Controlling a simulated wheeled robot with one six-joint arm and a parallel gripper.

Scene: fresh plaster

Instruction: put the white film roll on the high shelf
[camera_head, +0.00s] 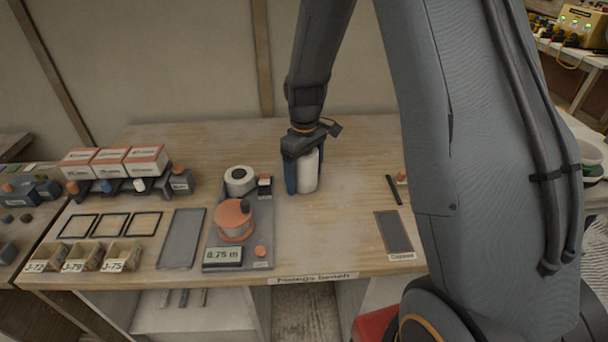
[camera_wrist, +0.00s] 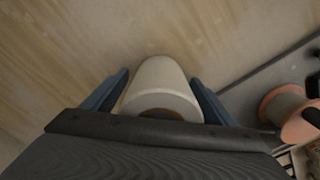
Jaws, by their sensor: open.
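A white film roll (camera_head: 308,172) stands on the wooden bench (camera_head: 345,230), right of the middle device. My gripper (camera_head: 304,184) is lowered over it from above, its blue fingers pointing down on either side. In the wrist view the roll (camera_wrist: 160,85) lies between the two fingers of my gripper (camera_wrist: 158,95). Small gaps show beside the roll there, so the jaws are open around it. Part of the roll is hidden by the near finger in the head view. I cannot make out a high shelf in either view.
A measuring device (camera_head: 212,255) with an orange-topped spool (camera_head: 235,222) and a white ring-shaped roll (camera_head: 240,180) stands to the left. White-orange boxes (camera_head: 145,160) are at the back left. A dark pad (camera_head: 394,232) lies to the right. Bare bench surrounds the roll.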

